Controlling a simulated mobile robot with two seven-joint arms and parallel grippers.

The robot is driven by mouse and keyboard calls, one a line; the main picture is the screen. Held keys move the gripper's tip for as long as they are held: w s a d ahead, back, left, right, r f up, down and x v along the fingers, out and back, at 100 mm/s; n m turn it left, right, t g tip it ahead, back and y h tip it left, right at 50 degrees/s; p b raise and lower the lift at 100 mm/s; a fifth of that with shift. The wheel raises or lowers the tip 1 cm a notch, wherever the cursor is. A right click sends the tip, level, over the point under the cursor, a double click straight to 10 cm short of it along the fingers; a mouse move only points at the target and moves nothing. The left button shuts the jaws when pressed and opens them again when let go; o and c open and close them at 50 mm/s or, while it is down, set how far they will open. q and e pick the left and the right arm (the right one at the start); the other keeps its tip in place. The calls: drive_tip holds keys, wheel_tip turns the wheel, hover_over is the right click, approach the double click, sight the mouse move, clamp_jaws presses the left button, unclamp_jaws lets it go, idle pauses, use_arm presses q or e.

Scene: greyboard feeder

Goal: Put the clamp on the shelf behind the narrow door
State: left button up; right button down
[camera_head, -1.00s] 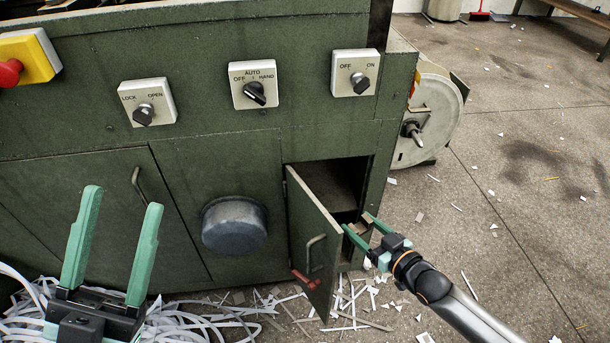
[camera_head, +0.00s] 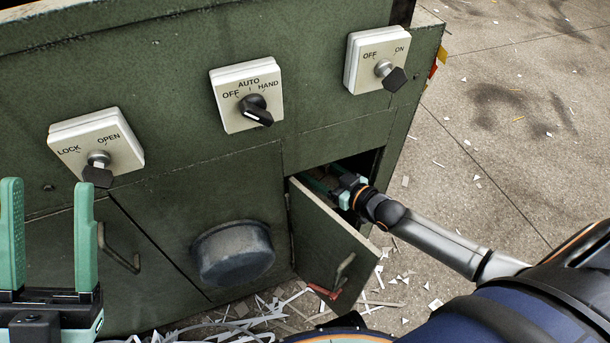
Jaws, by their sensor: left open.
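The narrow door (camera_head: 330,240) of the green cabinet stands open, with a bent handle on its face. The opening behind it (camera_head: 368,160) is dark, and its shelf is mostly hidden. My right gripper (camera_head: 318,182) reaches into the opening above the door. Its fingertips are partly hidden in shadow, and I cannot tell what is between them. I cannot make out the clamp for certain. A red piece (camera_head: 325,292) shows at the door's lower edge; I cannot tell what it is. My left gripper (camera_head: 48,187) is open and empty, upright in front of the cabinet at left.
Three switch plates, LOCK/OPEN (camera_head: 72,139), OFF/AUTO/HAND (camera_head: 231,112) and OFF/ON (camera_head: 365,82), sit above the doors. A round grey cover (camera_head: 235,253) juts out beside the narrow door. Paper strips (camera_head: 245,325) litter the floor. The concrete floor at right is mostly open.

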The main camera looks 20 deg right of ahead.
drive_tip(key=b, duration=0.2)
hover_over(319, 197)
drive_tip(key=f, duration=0.5)
drive_tip(key=shift+w+a, duration=0.15)
drive_tip(key=shift+w, duration=0.05)
use_arm(q)
drive_tip(key=shift+g, duration=0.3)
drive_tip(key=shift+w+d+f+b, duration=0.15)
drive_tip(key=shift+f+b, duration=0.2)
drive_tip(key=shift+f, duration=0.55)
drive_tip(key=shift+s+d+f+b, duration=0.1)
drive_tip(key=shift+f+b, duration=0.2)
drive_tip(key=shift+f, duration=0.65)
drive_tip(key=shift+w+d+f+b, duration=0.15)
drive_tip(key=shift+f+b, duration=0.2)
drive_tip(key=shift+f, duration=0.55)
use_arm(e)
drive_tip(key=shift+f, duration=1.55)
use_arm(q)
drive_tip(key=shift+s, duration=0.1)
use_arm(e)
drive_tip(key=shift+f, duration=0.1)
drive_tip(key=shift+c, duration=0.2)
unclamp_jaws()
drive_tip(key=shift+f, duration=0.1)
